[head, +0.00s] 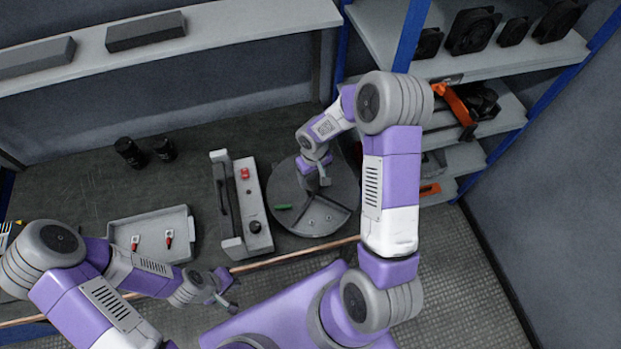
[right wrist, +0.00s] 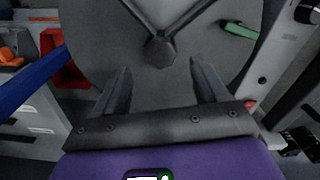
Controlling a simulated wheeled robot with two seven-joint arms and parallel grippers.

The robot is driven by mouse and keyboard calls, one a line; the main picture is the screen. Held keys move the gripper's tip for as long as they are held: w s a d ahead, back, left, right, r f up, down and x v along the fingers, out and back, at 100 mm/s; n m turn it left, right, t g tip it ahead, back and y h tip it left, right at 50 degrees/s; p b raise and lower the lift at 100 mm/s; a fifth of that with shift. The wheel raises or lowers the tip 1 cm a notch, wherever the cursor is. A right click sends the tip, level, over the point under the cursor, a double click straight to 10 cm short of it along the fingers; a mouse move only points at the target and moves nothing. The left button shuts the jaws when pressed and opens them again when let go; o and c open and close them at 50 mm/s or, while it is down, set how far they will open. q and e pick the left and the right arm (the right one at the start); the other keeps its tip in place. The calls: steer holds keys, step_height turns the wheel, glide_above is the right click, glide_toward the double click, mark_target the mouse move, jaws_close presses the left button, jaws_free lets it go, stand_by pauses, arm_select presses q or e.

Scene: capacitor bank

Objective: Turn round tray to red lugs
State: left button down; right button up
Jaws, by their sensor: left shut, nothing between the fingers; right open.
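The round grey tray (head: 345,200) lies on the bench right of centre, split by raised dividers that meet at a hub (right wrist: 160,50). One compartment holds a green piece (head: 284,207), also seen in the right wrist view (right wrist: 240,29). The front compartment shows small pale pieces (head: 311,222), too small to name. I see no red lugs in the round tray; my right arm hides part of it. My right gripper (right wrist: 160,72) is open over the tray, its fingers either side of the hub; contact is unclear. My left gripper (head: 229,295) is shut and empty near the bench's front edge.
A white box with a black handle, red part and black knob (head: 245,195) stands left of the round tray. A pale rectangular tray (head: 150,217) holds two red-tipped pieces (head: 169,236). Black cylinders (head: 130,152) stand behind. Shelves (head: 500,60) stand at right.

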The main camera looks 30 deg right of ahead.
mark_target(314, 186)
steer(key=f, duration=0.5)
steer(key=shift+s+f, duration=0.15)
steer(key=shift+s, duration=0.05)
jaws_close()
